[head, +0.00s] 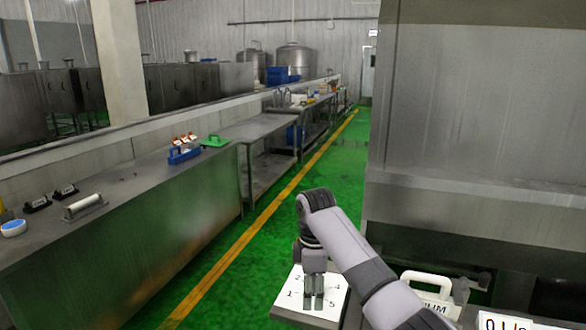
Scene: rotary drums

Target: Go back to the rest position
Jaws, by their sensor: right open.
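My right arm comes in from the lower right of the head view. Its gripper (314,302) points down over a white board with printed numbers (284,310) and hides part of it. The two fingers are apart and nothing shows between them. I cannot tell how far above the board the fingertips are. My left gripper is not in view.
A white handled container (428,281) and a white sign (520,322) are at the lower right, close to my right arm. A steel cabinet (480,130) fills the right side. A long steel counter (150,215) runs along the left. The green floor (240,285) between is clear.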

